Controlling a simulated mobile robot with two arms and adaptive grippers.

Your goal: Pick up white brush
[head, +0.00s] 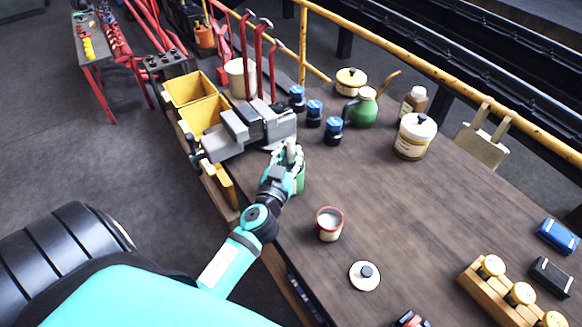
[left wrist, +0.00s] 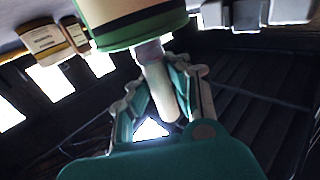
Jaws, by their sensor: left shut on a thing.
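My left gripper (head: 288,152) is over the table beside the grey vise, right at a green can (head: 299,184). In the left wrist view its fingers (left wrist: 158,98) are closed around a pale, whitish handle (left wrist: 160,88), which I take for the white brush. The handle's greyish-pink end is against the green and cream can (left wrist: 140,25) in that view. I cannot tell whether the brush's far end is inside the can or in front of it. In the head view the gripper mostly hides the brush. My right gripper does not show.
A grey vise (head: 240,130) and yellow bins (head: 190,90) stand left of the can. Blue-capped jars (head: 333,130) and a green oil can (head: 362,108) stand behind. A red-rimmed tin (head: 329,224) and a round lid (head: 365,275) lie nearer. The table's middle right is clear.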

